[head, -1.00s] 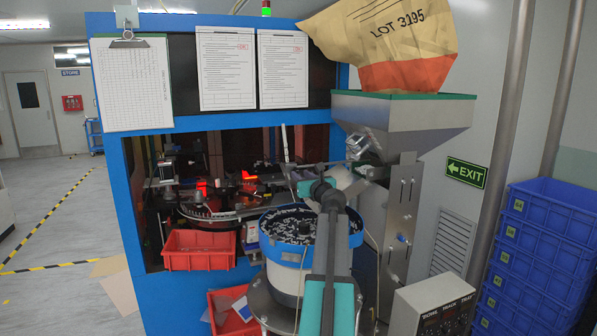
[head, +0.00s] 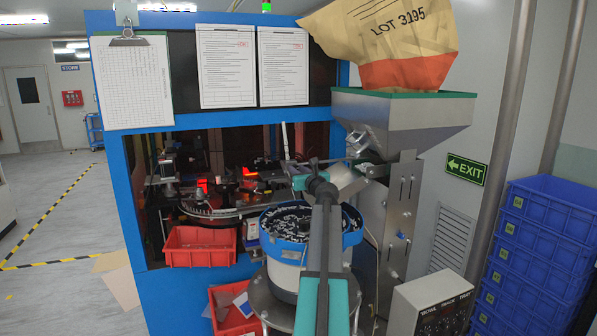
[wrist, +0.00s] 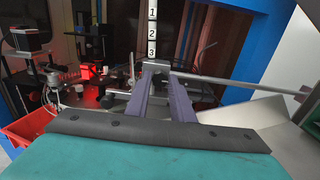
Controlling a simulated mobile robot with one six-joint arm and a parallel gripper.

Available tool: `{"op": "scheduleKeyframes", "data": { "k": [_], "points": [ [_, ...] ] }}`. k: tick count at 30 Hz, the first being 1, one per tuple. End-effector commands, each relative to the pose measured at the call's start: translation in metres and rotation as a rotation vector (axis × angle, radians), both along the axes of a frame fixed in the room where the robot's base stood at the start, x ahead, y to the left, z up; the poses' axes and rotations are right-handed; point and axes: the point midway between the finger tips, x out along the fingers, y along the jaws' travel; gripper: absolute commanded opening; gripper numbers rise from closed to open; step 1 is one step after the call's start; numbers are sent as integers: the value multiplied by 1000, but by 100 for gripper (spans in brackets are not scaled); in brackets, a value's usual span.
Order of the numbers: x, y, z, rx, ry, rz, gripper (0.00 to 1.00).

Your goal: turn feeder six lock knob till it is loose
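My gripper (wrist: 155,76) reaches forward in the wrist view, with its two purple-grey fingers running to a small grey block (wrist: 154,67). The block sits at the fingertips, below a vertical strip numbered 1, 2, 3 (wrist: 152,28). A thin grey rod (wrist: 235,83) runs right from beside the block. I cannot tell whether the block is the lock knob, or whether the fingers press on it. In the head view my gripper (head: 290,168) is small, above and behind the vibrating bowl. No feeder-six label is readable.
The blue bowl feeder (head: 297,258) with dark and white parts stands below my arm. A steel hopper (head: 400,125) is at right, with a control box (head: 415,300) below. A red bin (head: 198,258) is at left of the bowl. Blue crates (head: 540,235) stack at far right.

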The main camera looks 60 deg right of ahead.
Motion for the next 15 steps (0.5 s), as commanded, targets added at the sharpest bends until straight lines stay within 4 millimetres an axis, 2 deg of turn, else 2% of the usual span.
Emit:
{"op": "scheduleKeyframes", "data": {
  "k": [3,15],
  "points": [
    [-1,-5,0,-1,-1,-3,0],
    [-2,-2,-1,-57,38,-5,0]
  ]
}}
